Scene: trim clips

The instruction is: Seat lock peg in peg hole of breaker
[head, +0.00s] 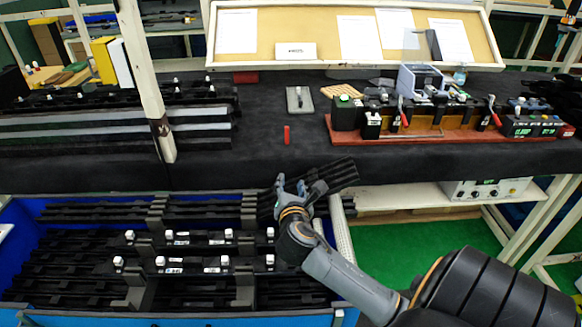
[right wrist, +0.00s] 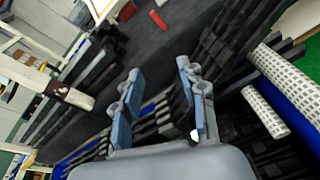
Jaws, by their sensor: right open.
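A small red peg-like piece (head: 286,134), perhaps the lock peg, lies on the dark bench top. A red piece also shows near the top of the right wrist view (right wrist: 158,19). I cannot clearly pick out the breaker or its peg hole; a fixture on a red-brown board (head: 400,137) carries black blocks and red levers. My right gripper (head: 290,186) is over the rear edge of the blue crate, in front of the bench and nearer than the red piece. In the right wrist view its fingers (right wrist: 160,88) are apart with nothing between them. My left gripper is not seen.
The blue crate (head: 200,318) holds black trim strips with white clips. Black strips (head: 330,177) stick up beside my right gripper. A grey plate (head: 299,99) lies behind the red piece. A pale post (head: 150,90) stands at left. The bench around the red piece is clear.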

